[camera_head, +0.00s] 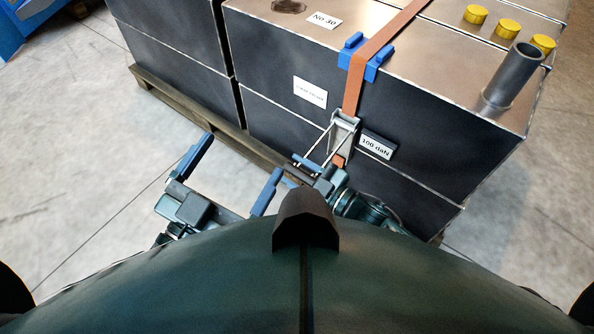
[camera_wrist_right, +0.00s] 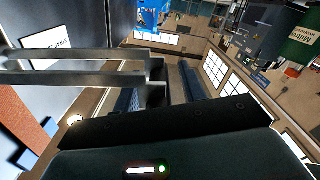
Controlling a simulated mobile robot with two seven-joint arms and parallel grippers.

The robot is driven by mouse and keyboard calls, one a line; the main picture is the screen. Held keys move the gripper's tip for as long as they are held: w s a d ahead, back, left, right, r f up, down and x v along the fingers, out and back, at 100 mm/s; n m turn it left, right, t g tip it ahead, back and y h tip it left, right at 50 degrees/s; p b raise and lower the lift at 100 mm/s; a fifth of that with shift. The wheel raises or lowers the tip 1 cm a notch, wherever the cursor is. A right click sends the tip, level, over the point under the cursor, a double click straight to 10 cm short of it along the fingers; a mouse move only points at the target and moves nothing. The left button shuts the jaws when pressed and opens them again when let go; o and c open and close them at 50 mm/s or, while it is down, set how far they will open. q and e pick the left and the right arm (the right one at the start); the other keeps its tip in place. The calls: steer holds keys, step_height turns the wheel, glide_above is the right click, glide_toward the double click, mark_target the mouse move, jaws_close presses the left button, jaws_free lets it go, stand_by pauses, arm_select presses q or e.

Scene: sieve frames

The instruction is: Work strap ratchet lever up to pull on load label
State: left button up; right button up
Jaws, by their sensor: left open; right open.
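The orange strap (camera_head: 378,50) runs over the crate's top edge through a blue corner protector (camera_head: 350,52) into the metal ratchet (camera_head: 344,128) on the front face. The ratchet lever's two silver bars (camera_head: 320,140) slant out and down to the left; they also show in the right wrist view (camera_wrist_right: 75,65), ending in a dark crosspiece (camera_wrist_right: 156,82). The load label (camera_head: 376,146) reads "100 daN", right of the ratchet. My right gripper (camera_head: 307,166) is open at the lever's outer end, the crosspiece apparently between its fingers; contact is unclear. My left gripper (camera_head: 230,174) is open and empty, left of it.
The dark crates (camera_head: 270,115) stand on a wooden pallet (camera_head: 190,110). A grey pipe (camera_head: 513,75) and yellow caps (camera_head: 507,28) stand on top at the right. A white label (camera_head: 310,92) is on the front. Open floor (camera_head: 75,150) lies to the left.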

steer(key=shift+c, duration=0.3)
steer(key=c, duration=0.3)
steer(key=shift+s, duration=0.1)
jaws_close()
steer(key=shift+a, duration=0.1)
steer(key=shift+s+f, duration=0.1)
